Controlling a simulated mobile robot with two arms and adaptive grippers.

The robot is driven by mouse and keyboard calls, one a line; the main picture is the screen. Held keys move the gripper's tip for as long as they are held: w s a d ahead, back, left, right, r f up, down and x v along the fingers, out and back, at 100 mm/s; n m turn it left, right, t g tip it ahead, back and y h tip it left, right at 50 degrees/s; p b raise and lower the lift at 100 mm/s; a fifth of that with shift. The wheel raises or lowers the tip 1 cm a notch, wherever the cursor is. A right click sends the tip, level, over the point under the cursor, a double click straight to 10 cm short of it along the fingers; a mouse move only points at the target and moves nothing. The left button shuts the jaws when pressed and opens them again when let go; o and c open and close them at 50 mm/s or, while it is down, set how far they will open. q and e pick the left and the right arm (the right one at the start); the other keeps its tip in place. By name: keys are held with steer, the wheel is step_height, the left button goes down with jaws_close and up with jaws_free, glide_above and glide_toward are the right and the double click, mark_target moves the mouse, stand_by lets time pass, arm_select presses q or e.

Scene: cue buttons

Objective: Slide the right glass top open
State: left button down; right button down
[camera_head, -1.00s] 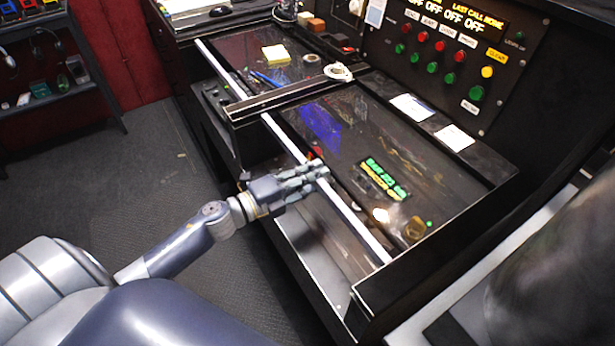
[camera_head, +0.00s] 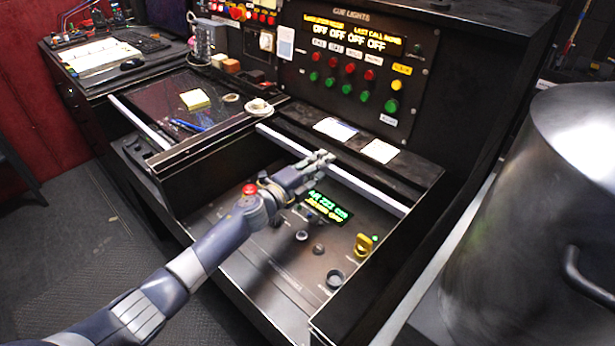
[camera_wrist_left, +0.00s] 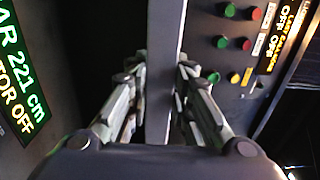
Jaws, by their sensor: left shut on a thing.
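The right glass top shows as a pale front bar (camera_head: 365,188) pushed far back, close to the upright cue lights panel. Below it the right compartment lies uncovered, with a red button (camera_head: 249,189), a lit green display (camera_head: 327,206), a yellow knob (camera_head: 364,245) and several dark knobs. My left gripper (camera_head: 322,160) is at the bar, its arm reaching across the open compartment. In the left wrist view its two fingers (camera_wrist_left: 158,105) are shut on the bar, one on each side. My right gripper is not in view.
The left glass top (camera_head: 152,120) is closed, with a yellow note pad (camera_head: 195,99), blue pens and tape rolls on it. White cards (camera_head: 379,151) lie behind the bar. A large metal pot (camera_head: 550,215) stands at the right. Open floor lies at lower left.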

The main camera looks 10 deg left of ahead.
arm_select(q)
steer(key=shift+w+d, duration=0.2)
steer(key=shift+w, duration=0.15)
steer(key=c, duration=1.4)
jaws_free()
steer(key=shift+s+a+f, duration=0.1)
steer(key=shift+s+a, duration=0.25)
steer(key=shift+s, duration=0.15)
steer(key=v, duration=1)
steer(key=shift+s, duration=0.4)
steer(key=shift+a, duration=0.15)
